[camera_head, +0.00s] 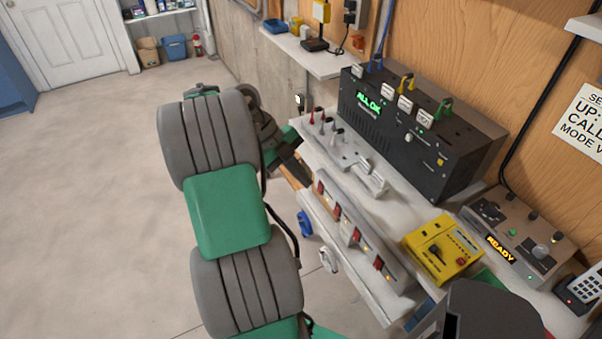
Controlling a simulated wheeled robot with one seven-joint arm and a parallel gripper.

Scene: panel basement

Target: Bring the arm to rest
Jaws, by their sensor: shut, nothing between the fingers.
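My arm, with grey ribbed and green sections, rises from the bottom edge through the left middle of the head view and bends over at the top. My gripper (296,172) is at the far end of the arm, dark and partly hidden behind the arm's upper section. It points down and right beside the left end of the workbench shelves. It is shut and I see nothing held in it. The fingertips are small and hard to make out.
Close right of the gripper are a switch panel (343,149) and a lower red-switch strip (352,233). A black console (400,130) reads "ALL OK". A yellow box (440,250) and a "READY" unit (520,236) stand further right. The floor (90,190) at left is clear.

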